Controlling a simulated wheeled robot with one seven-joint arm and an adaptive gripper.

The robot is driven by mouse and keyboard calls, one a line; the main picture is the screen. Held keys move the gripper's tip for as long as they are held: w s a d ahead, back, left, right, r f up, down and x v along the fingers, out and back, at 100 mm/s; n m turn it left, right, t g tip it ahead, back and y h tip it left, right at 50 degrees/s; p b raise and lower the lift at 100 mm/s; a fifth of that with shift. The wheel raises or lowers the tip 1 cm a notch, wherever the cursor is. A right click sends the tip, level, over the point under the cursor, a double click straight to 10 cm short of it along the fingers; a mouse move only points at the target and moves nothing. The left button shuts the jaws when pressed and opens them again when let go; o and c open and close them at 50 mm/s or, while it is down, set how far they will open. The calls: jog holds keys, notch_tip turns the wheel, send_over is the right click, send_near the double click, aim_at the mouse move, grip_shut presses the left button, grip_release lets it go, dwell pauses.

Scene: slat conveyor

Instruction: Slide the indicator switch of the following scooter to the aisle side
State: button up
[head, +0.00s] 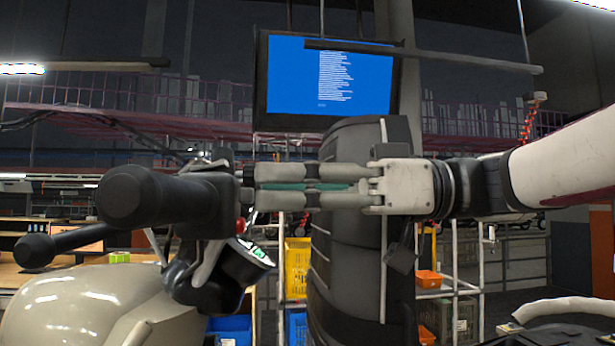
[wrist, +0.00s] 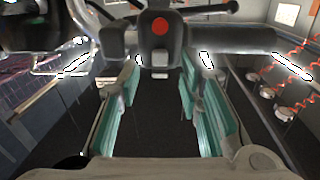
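The scooter's handlebar shows at the left of the head view, with a thick black grip (head: 140,196) towards me. Its dark switch housing has a red button (head: 240,225). In the wrist view the housing (wrist: 176,42) is straight ahead, with the red button (wrist: 159,26) on top. A pale indicator switch (wrist: 160,58) lies below the button; which side it is set to I cannot tell. My gripper (head: 256,186) points left at the housing. Its teal-padded fingers (wrist: 162,80) are open and empty, their tips close to the housing; contact is unclear.
A second grip (head: 50,247) and the scooter's pale body (head: 85,310) are at the left. A lit instrument display (head: 255,252) hangs below the bar. A tall dark ribbed form (head: 340,260) stands behind my gripper. A blue screen (head: 328,77) hangs above.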

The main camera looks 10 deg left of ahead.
jog(key=shift+s+a, duration=0.1)
jog(key=shift+a, duration=0.75)
jog(key=shift+c, duration=0.5)
